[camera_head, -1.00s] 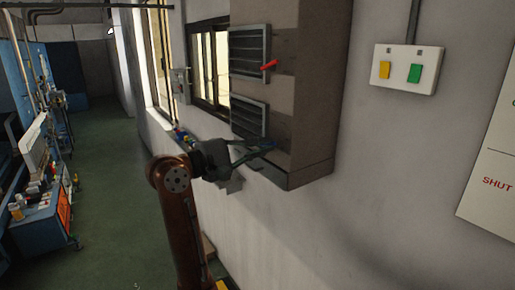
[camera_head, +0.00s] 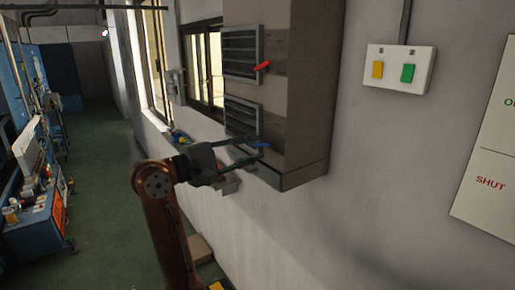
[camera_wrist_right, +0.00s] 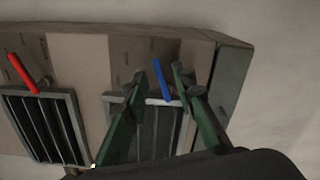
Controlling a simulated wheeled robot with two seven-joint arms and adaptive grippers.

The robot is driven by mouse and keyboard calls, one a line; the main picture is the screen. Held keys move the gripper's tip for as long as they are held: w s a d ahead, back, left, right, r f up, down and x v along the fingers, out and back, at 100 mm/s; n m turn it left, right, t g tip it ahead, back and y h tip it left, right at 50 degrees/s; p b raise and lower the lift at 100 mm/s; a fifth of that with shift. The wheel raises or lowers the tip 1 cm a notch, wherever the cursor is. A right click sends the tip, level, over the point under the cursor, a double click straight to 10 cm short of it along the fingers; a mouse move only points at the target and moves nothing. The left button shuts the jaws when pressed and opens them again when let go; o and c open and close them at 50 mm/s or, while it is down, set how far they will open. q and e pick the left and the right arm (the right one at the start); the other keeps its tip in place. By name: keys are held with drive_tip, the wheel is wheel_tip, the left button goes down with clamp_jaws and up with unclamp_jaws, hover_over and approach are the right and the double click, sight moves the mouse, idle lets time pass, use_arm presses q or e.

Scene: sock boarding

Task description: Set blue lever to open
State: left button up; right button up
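The blue lever (camera_head: 262,146) sits on the lower part of the wall box, beside the lower louvred vent. It lies near level in the head view and stands slightly tilted in the right wrist view (camera_wrist_right: 162,79). My right gripper (camera_head: 256,151) is open at the lever. In the wrist view its green fingers (camera_wrist_right: 161,85) stand apart on either side of the lever; I cannot tell if either touches it. My left gripper is not in view.
A red lever (camera_head: 263,66) sits above, by the upper vent (camera_head: 241,53). A switch plate (camera_head: 398,69) with yellow and green buttons and a sign (camera_head: 489,178) reading SHUT are on the right wall. The wall box (camera_head: 307,90) juts out.

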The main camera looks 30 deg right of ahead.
drive_tip(key=s+a, duration=0.1)
drive_tip(key=a, duration=0.9)
drive_tip(key=shift+s, duration=0.15)
